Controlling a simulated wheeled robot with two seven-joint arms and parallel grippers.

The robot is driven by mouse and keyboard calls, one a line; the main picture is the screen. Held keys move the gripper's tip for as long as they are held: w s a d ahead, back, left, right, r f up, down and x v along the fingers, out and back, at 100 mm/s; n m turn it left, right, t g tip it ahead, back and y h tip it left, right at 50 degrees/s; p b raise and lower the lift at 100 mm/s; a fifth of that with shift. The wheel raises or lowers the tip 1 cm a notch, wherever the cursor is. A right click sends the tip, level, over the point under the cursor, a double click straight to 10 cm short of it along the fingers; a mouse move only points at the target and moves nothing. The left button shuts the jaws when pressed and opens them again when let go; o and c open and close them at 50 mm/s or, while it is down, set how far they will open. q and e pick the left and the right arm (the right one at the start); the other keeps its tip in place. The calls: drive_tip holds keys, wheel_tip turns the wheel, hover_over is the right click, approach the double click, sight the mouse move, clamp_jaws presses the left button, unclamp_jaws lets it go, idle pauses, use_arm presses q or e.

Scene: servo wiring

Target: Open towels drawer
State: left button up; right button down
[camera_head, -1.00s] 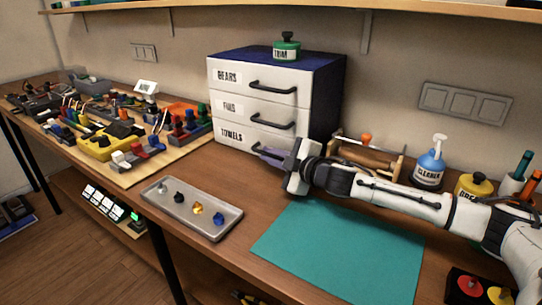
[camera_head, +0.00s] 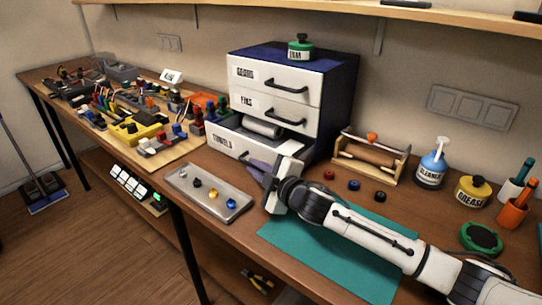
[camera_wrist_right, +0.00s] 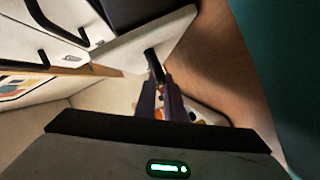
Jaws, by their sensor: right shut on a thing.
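The drawer cabinet (camera_head: 345,75) has a dark blue body and white fronts, with drawers labelled gears, pins and towels. The towels drawer (camera_head: 226,138) at the bottom stands pulled out, and a pale rolled towel (camera_head: 262,127) shows inside it. The two upper drawers are closed. In the right wrist view the fingers (camera_wrist_right: 160,100) close around the dark handle (camera_wrist_right: 152,62) beside the white front. My left gripper is out of view.
A grey tray (camera_head: 240,206) with small coloured parts lies just in front of the open drawer. A teal mat (camera_head: 330,262) lies under my right arm. A wooden roll holder (camera_head: 372,158) and a cleaner bottle (camera_head: 431,165) stand to the right.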

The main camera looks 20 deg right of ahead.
drive_tip(key=shift+s+a+f, duration=0.1)
drive_tip(key=shift+s+a, duration=0.4)
drive_tip(key=shift+a, duration=0.35)
drive_tip(key=shift+s+a+f, duration=0.1)
drive_tip(key=shift+s+a, duration=0.35)
drive_tip(key=shift+a, duration=0.35)
drive_tip(key=c, duration=1.8)
unclamp_jaws()
drive_tip(key=shift+r, duration=0.15)
drive_tip(key=shift+c, duration=0.2)
drive_tip(key=v, duration=1)
drive_tip(key=shift+s, duration=0.1)
